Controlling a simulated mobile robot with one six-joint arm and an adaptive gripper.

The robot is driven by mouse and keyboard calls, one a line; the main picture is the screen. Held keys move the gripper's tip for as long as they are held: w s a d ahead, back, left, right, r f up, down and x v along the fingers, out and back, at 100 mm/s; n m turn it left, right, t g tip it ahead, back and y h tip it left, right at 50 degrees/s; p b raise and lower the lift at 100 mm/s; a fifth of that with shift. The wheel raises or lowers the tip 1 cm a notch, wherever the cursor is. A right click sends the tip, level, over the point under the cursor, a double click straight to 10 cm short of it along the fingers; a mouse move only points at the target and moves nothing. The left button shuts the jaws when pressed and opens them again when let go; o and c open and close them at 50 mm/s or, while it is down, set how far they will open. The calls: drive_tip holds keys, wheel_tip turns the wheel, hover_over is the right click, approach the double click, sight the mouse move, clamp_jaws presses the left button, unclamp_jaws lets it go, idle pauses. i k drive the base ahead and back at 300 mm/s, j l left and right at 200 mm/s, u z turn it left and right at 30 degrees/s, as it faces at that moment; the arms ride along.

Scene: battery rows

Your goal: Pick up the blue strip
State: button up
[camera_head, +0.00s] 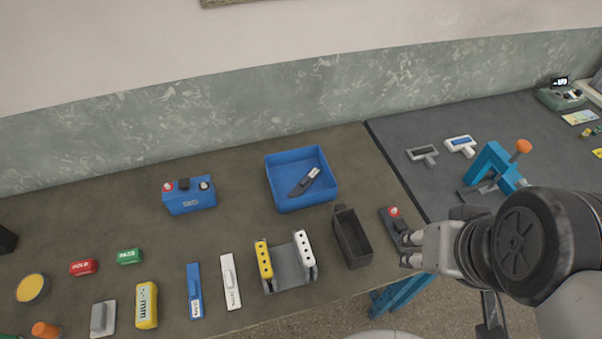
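The blue strip (194,291) lies flat on the brown tabletop in the lower middle-left, its long side pointing toward the front edge. It has a raised piece in the middle and a white label at its near end. My gripper (405,251) is far to its right, past the dark bin, near the table's right edge. Its two fingers look apart, with nothing seen between them. The strip is fully in view and apart from my gripper.
A white strip (231,282) lies close to the right of the blue one, and a yellow block (147,305) to its left. A grey holder (288,269), a dark bin (352,237) and a blue tray (301,179) stand between there and my arm. A blue battery (189,196) stands behind.

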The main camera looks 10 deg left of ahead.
sight(196, 306)
drive_tip(key=u, duration=2.15)
drive_tip(key=i+j+z, duration=0.15)
drive_tip(key=j+z, duration=0.15)
drive_tip(key=i+j+z, duration=0.15)
drive_tip(key=j+z, duration=0.2)
drive_tip(key=i+j+z, duration=0.1)
drive_tip(key=j+z, duration=0.55)
drive_tip(key=j, duration=0.15)
